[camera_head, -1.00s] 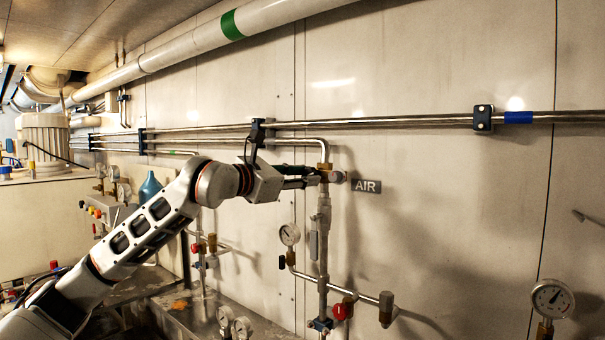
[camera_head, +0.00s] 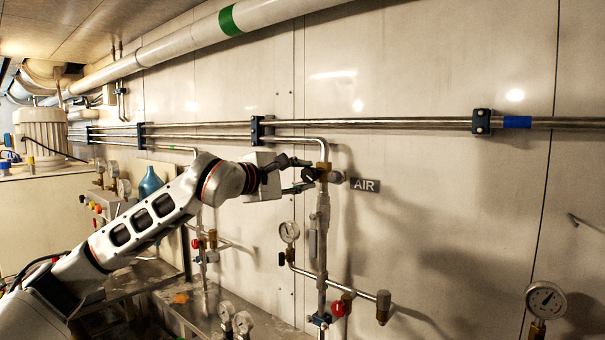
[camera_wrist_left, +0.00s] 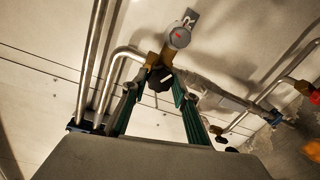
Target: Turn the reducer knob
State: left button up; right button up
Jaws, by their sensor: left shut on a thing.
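The black reducer knob (camera_head: 309,174) sits on the brass fitting (camera_head: 324,168) at the top of the vertical pipe, beside the AIR label. My left gripper (camera_head: 306,174) comes in from the left and is shut on the knob. In the left wrist view, the dark knob (camera_wrist_left: 160,83) lies between the green-lined fingertips, in front of the brass body (camera_wrist_left: 167,56). A grey round cap with a red mark (camera_wrist_left: 179,38) is just beyond it. The fingers partly cover the knob. My right gripper is not in view.
Steel pipes (camera_head: 400,123) run along the wall above the knob. Below it are a gauge (camera_head: 289,231), a red knob (camera_head: 338,308) and a side pipe. Another gauge (camera_head: 546,299) stands at lower right. The wall area right of the AIR label (camera_head: 365,185) is mostly clear.

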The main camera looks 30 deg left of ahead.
pick_arm(q)
jog(key=shift+m, duration=0.9)
jog(key=shift+f, duration=0.1)
jog(key=o, duration=1.1)
jog(key=s+r, duration=0.1)
jog(key=s, duration=1.1)
jog(key=shift+a, duration=0.4)
jog(key=shift+r, duration=0.1)
